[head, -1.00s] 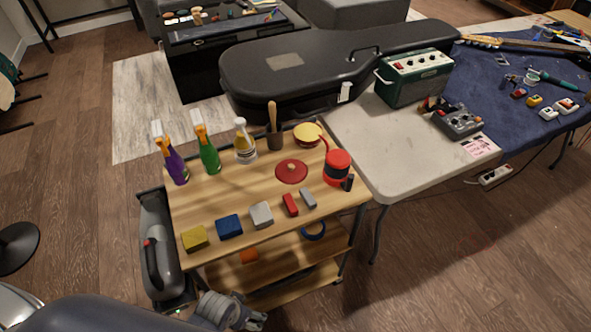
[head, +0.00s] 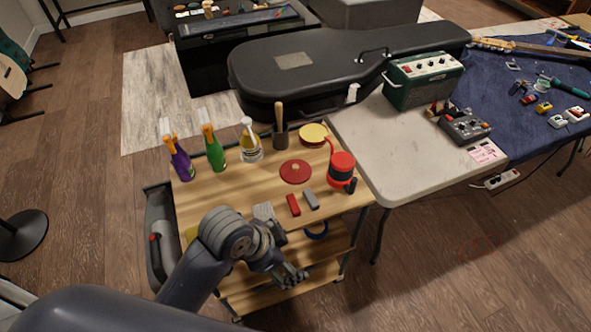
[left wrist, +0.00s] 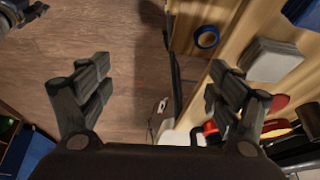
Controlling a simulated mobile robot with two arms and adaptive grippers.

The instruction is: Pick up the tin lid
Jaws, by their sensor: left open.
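The tin lid is taken to be the round red disc (head: 296,172) with a small light knob, lying flat on the wooden cart top in the head view. My left gripper (head: 291,276) is open and empty by the cart's front edge, nearer to me than the lid and apart from it. In the left wrist view its two fingers (left wrist: 158,82) are spread wide with nothing between them. Red shapes show at the right there, but I cannot tell which is the lid. A dark part of my other arm shows at the top left corner; its jaw state is unclear.
Bottles (head: 216,155), a brush cup (head: 280,135) and a yellow tin (head: 313,134) stand behind.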

